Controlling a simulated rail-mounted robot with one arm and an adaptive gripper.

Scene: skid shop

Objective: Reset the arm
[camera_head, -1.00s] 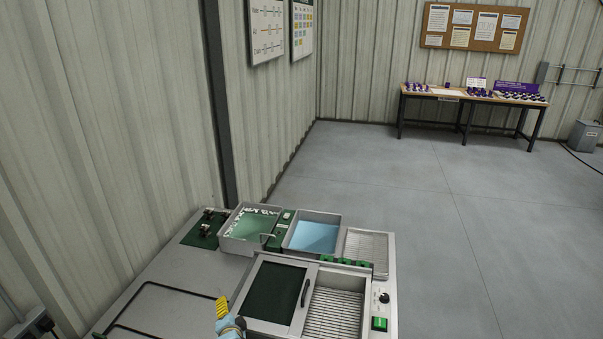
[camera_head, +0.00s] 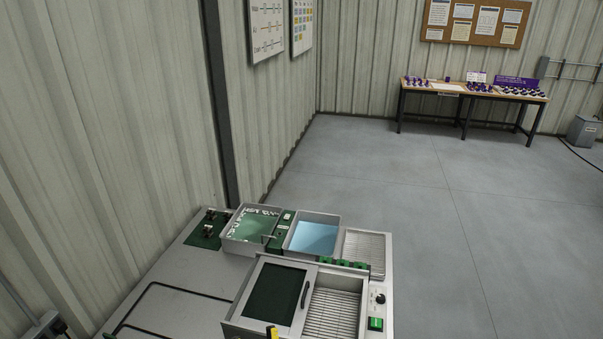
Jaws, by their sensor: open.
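The rest of my gripper and my arm are out of the picture. I see nothing held at the visible tip.
The grey bench (camera_head: 172,282) carries a green-bottomed tray (camera_head: 251,226), a blue-filled tray (camera_head: 314,237), a slatted tray (camera_head: 365,250) and a slatted bay (camera_head: 331,312). A corrugated wall stands left. Open floor lies beyond, with a far table (camera_head: 470,92).

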